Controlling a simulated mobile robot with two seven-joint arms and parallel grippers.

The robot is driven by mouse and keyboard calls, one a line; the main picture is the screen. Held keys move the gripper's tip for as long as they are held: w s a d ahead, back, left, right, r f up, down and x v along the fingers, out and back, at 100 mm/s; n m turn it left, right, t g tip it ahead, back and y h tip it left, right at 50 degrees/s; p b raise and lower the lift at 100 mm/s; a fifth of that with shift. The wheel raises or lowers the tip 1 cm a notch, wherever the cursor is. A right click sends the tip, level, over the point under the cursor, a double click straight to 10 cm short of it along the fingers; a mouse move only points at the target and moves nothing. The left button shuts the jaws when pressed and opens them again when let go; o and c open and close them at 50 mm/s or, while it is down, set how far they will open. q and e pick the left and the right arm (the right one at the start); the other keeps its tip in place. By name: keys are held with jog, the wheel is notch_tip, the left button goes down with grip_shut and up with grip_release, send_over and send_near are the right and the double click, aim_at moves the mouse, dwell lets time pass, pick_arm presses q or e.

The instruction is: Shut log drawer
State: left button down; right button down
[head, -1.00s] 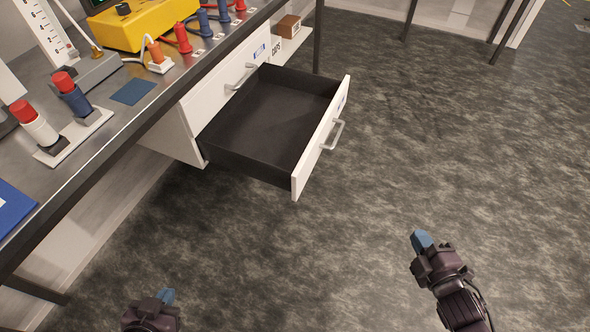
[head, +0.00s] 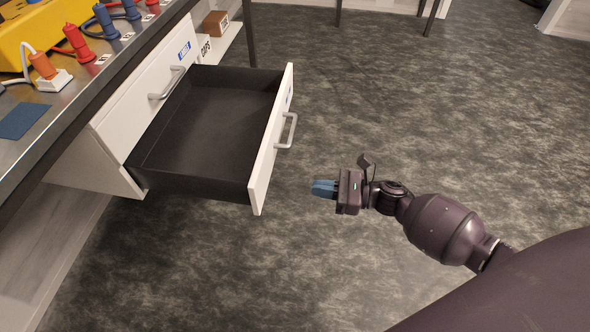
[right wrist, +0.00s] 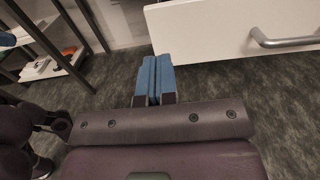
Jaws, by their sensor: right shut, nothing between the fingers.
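The log drawer (head: 212,125) is pulled far out of the white cabinet under the bench. Its black inside looks empty. Its white front (head: 270,150) carries a grey handle (head: 287,131), and both front (right wrist: 225,30) and handle (right wrist: 285,40) also show in the right wrist view. My right gripper (head: 318,188) is shut and empty, with blue fingertips pointing at the drawer front. It is to the right of the front, below the handle in the picture and apart from it. The fingertips (right wrist: 156,75) are together in the right wrist view.
A closed upper drawer with a handle (head: 167,83) sits above the open one. The bench top holds red (head: 76,42) and blue plugs and a yellow device (head: 35,30). A brown box (head: 215,23) stands on a shelf behind. The floor to the right is clear.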

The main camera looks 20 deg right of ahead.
aim_at(257, 180)
pick_arm(q)
jog(key=shift+d+f+b, duration=0.1)
jog(key=shift+f+b, duration=0.1)
jog(key=shift+b, duration=0.15)
pick_arm(e)
jog(key=x, duration=1.3)
